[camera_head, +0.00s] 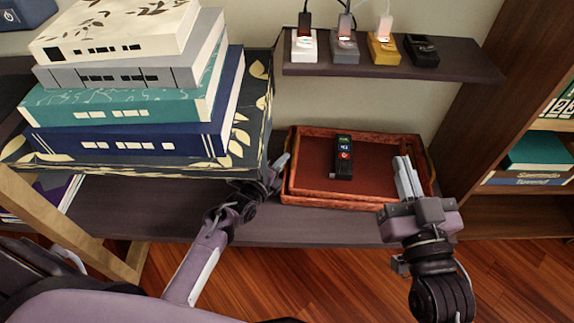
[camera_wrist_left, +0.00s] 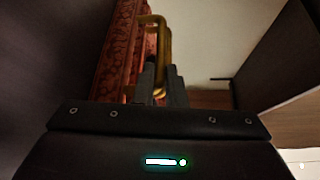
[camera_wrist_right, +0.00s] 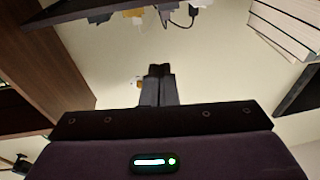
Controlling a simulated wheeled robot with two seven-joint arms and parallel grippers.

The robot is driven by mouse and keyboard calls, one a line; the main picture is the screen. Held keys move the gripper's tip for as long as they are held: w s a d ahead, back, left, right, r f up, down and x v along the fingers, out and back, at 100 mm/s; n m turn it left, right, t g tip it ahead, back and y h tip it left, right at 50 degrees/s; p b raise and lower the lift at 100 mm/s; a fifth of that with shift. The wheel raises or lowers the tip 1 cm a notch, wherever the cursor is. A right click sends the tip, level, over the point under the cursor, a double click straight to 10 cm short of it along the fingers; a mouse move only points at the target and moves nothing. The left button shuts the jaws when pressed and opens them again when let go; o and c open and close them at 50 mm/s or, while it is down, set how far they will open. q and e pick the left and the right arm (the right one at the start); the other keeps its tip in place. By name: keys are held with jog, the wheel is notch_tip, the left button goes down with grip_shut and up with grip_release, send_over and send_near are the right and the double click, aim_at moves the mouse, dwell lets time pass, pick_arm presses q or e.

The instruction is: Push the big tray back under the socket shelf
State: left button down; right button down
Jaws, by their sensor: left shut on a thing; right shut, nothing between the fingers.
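The big red-brown tray (camera_head: 330,203) sits on the dark lower shelf board below the socket shelf (camera_head: 390,60). It looks like two nested trays, with a red inner floor. A small black device with lit marks (camera_head: 343,158) lies in it. My left gripper (camera_head: 283,162) is at the tray's left end. In the left wrist view its fingers (camera_wrist_left: 163,75) are closed on the brass handle (camera_wrist_left: 156,22) beside the patterned tray wall (camera_wrist_left: 120,45). My right gripper (camera_head: 402,165) is shut and empty over the tray's right part; its closed fingers (camera_wrist_right: 159,75) face the pale wall.
Several big books (camera_head: 125,110) are stacked on a leaf-patterned box (camera_head: 250,135) left of the tray. Several plugged-in chargers (camera_head: 345,48) stand on the socket shelf above. A wooden bookcase (camera_head: 490,120) stands close on the right. The shelf board is bare in front of the tray.

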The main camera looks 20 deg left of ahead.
pick_arm(q)
jog(key=c, duration=1.5)
grip_release()
jog(key=shift+a+f, duration=0.3)
jog(key=shift+a, duration=0.15)
jog(key=shift+o, duration=0.5)
jog(key=shift+r, duration=0.15)
pick_arm(e)
jog(key=shift+a+f, duration=0.2)
jog(key=shift+f, duration=0.1)
pick_arm(q)
jog(key=shift+d, duration=0.15)
jog(key=shift+s, duration=0.1)
